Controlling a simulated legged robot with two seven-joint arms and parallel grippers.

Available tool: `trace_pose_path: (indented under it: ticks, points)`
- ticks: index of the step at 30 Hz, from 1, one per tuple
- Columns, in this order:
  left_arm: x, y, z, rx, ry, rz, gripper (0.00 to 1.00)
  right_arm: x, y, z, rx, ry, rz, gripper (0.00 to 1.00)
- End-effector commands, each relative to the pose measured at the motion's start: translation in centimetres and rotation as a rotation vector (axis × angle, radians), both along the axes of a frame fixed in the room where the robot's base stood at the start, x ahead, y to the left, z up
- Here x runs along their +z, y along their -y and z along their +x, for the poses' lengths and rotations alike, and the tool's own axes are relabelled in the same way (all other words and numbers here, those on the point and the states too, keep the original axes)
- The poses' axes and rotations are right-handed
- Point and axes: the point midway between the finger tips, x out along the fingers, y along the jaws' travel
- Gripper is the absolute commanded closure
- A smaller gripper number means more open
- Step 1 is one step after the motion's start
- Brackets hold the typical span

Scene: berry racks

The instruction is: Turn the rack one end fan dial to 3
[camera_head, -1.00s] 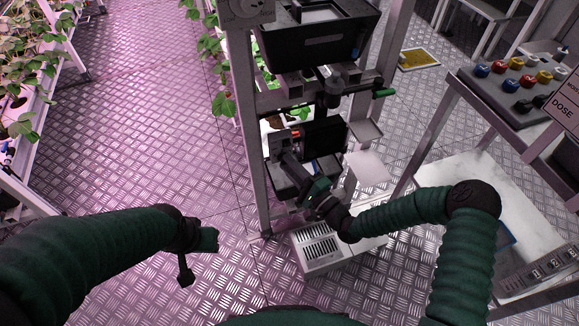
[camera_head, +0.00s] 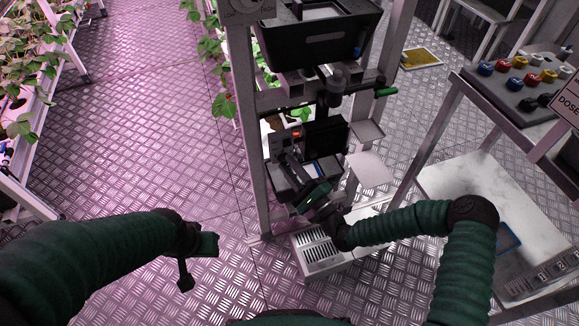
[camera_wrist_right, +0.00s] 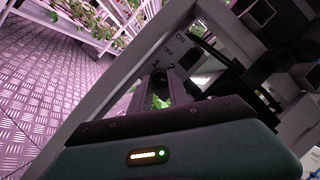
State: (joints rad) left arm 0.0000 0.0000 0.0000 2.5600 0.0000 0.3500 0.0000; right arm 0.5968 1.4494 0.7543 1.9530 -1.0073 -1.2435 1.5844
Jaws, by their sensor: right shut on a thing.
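The fan dial is hidden between the fingers of my right gripper (camera_head: 288,160), which is shut on it at the end of the rack (camera_head: 247,140).
A black bin (camera_head: 318,42) sits above the panel, with a green-tipped handle (camera_head: 384,92) below it. A grey vented box (camera_head: 318,250) stands on the floor under my right gripper. A table with coloured knobs (camera_head: 520,75) is at the right.

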Motion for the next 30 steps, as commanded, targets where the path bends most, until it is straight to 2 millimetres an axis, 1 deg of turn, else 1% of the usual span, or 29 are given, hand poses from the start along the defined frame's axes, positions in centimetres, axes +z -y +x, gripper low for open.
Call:
trace_pose_path:
  ticks: [1, 2, 3, 7, 16, 20, 23, 30]
  points:
    - [-0.1, 0.0, 0.0, 0.0, 0.0, 0.0, 0.64, -0.6, 0.2, 0.0, -0.004, -0.012, -0.006, 1.0]
    - [-0.1, 0.0, 0.0, 0.0, 0.0, 0.0, 0.64, -0.6, 0.2, 0.0, -0.004, -0.012, -0.006, 1.0]
    - [-0.1, 0.0, 0.0, 0.0, 0.0, 0.0, 0.64, -0.6, 0.2, 0.0, -0.004, -0.012, -0.006, 0.75]
    - [-0.1, 0.0, 0.0, 0.0, 0.0, 0.0, 0.64, -0.4, 0.2, 0.0, -0.003, -0.009, -0.005, 0.58]
    - [0.0, 0.0, 0.0, 0.0, 0.0, 0.0, 0.64, -0.2, 0.1, -0.1, 0.0, -0.004, -0.003, 0.57]
    - [0.5, 0.0, 0.0, 0.0, 0.0, 0.0, 0.64, -0.3, 0.8, -1.0, -0.002, -0.005, -0.003, 0.57]
    - [1.1, 0.0, 0.0, 0.0, 0.0, 0.0, 0.64, -0.7, 2.1, -2.7, -0.003, -0.006, -0.003, 0.57]
    - [2.5, 0.0, 0.0, 0.0, 0.0, 0.0, 0.64, -2.4, 6.2, -8.3, -0.003, -0.009, -0.002, 0.57]
